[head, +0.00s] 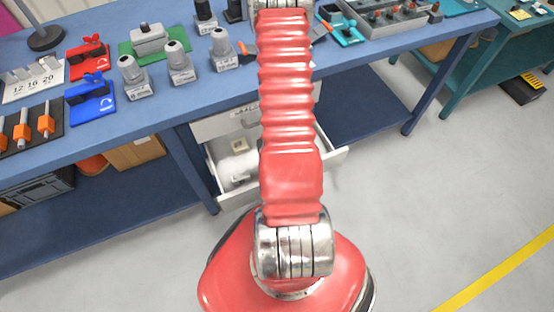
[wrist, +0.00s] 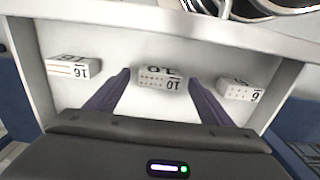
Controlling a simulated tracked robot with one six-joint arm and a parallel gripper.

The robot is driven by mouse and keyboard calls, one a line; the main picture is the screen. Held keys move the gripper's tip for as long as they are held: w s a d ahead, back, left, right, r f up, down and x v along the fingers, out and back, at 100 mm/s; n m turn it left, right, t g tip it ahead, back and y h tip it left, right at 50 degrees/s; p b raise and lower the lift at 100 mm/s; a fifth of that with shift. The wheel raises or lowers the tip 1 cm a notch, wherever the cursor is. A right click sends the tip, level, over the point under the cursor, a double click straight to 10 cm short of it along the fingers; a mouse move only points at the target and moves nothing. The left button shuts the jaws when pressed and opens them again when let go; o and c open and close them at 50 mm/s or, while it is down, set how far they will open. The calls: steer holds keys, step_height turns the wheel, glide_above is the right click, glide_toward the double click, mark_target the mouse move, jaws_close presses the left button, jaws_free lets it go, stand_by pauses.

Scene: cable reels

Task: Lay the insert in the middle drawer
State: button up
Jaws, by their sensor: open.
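A white drawer (head: 330,152) stands open under the blue bench, below another white drawer front (head: 222,125); my arm covers its middle. In the wrist view the pale drawer floor (wrist: 140,105) fills the picture. A small white block (wrist: 160,78), which seems marked 10, lies between or just past the tips of my gripper (wrist: 162,74). The dark fingers are apart, with a gap on each side of the block. Similar blocks lie left (wrist: 74,67) and right (wrist: 240,90), seemingly marked 16 and 6. In the head view my arm hides my gripper.
The drawer walls (wrist: 283,90) rise on both sides of my gripper. A white edge (wrist: 130,12) and shiny round metal parts (wrist: 270,8) cross the top of the wrist view. The bench top (head: 200,85) carries several grey tools and red and blue holders. Grey floor is clear at right.

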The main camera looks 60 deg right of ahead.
steer(key=shift+r, duration=0.1)
step_height(320, 180, up, 14)
steer(key=shift+f, duration=0.25)
stand_by(1.0)
stand_by(0.6)
stand_by(0.4)
steer(key=w+a+r+n+t, duration=0.1)
steer(key=a+r+n+t, duration=0.1)
steer(key=a+r, duration=1.3)
steer(key=w+a+r+n+t, duration=0.1)
steer(key=a+r+n+t, duration=0.2)
steer(key=a+r, duration=1.2)
step_height(320, 180, up, 4)
steer(key=shift+w+a+r+n+t, duration=0.15)
steer(key=shift+w+a+n+t, duration=0.2)
steer(key=shift+n, duration=0.25)
